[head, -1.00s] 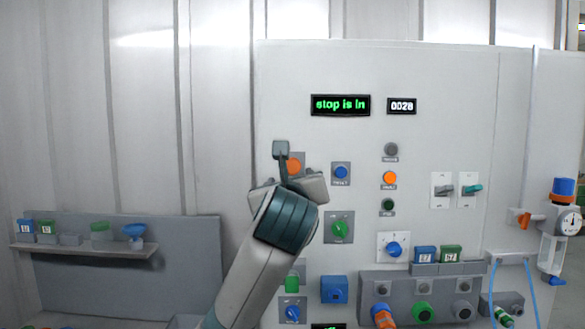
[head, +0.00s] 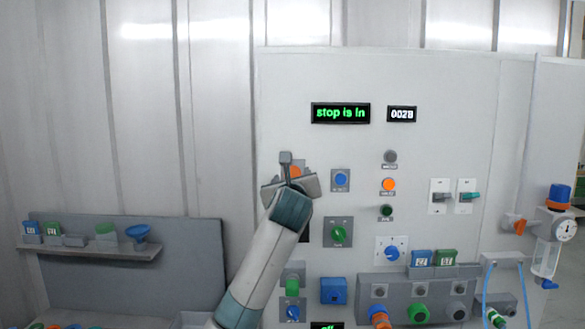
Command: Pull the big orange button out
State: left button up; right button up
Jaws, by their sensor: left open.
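The big orange button (head: 295,171) is on the upper left of the grey panel (head: 440,140), partly hidden behind my left gripper. My left gripper (head: 286,160) is open in front of it, with one finger showing at the button's upper left. The other finger is hidden, and I cannot tell whether the gripper touches the button. The green display (head: 340,113) above reads "stop is in". My right gripper is not in view.
A blue button (head: 341,180) and a green knob (head: 338,235) are close to the right of my left arm. A smaller orange button (head: 389,185) is farther right. A shelf (head: 90,250) with small items stands at the left.

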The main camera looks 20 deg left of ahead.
pick_arm(q)
jog(key=shift+p+x, duration=0.4)
jog(key=shift+x, duration=0.85)
grip_shut()
jog(key=shift+s+d, duration=0.15)
jog(key=shift+s, duration=0.3)
jog(key=shift+f, duration=0.15)
jog(key=shift+c, duration=0.6)
grip_release()
jog(key=shift+o, duration=0.6)
jog(key=shift+s, duration=0.2)
